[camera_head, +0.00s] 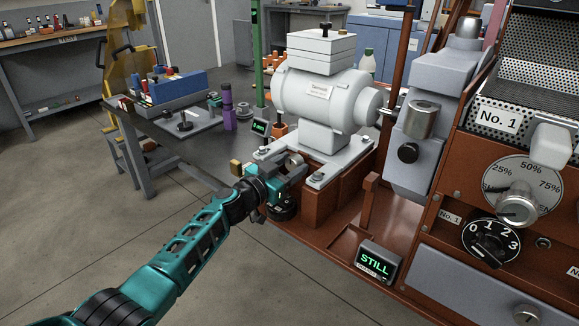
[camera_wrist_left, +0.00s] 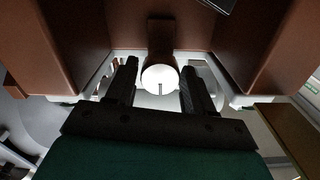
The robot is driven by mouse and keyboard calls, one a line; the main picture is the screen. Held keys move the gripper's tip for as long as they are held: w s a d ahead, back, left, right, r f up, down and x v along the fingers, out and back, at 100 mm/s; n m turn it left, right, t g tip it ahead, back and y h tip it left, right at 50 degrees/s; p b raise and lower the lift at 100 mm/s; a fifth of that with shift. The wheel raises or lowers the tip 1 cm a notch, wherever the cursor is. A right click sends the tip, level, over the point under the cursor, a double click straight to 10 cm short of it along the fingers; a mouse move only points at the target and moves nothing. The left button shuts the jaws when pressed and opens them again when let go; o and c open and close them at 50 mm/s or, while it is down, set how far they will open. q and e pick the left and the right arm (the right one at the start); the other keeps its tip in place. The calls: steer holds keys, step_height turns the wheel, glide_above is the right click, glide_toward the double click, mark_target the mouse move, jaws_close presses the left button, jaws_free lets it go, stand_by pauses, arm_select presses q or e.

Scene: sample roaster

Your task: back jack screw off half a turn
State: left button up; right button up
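A pale round face with a short dark mark (camera_wrist_left: 160,79), which looks like the jack screw's head, shows between my left fingers in the left wrist view. A brown post (camera_wrist_left: 162,38) stands behind it. My left gripper (camera_head: 296,165) is at the left front of the grey motor's base plate (camera_head: 318,178). In the wrist view its two dark fingers (camera_wrist_left: 158,90) are apart, one on each side of the round face. I cannot tell whether they touch it. In the head view the gripper hides the screw. My right gripper is not in view.
The grey motor (camera_head: 325,95) stands on a brown frame (camera_head: 335,200). A black round part (camera_head: 284,208) sits just below my left gripper. A display (camera_head: 375,262) reads STILL at the front. A dark bench (camera_head: 195,135) with tools stands left; the floor in front is clear.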

arm_select(q)
steer(key=c, duration=0.7)
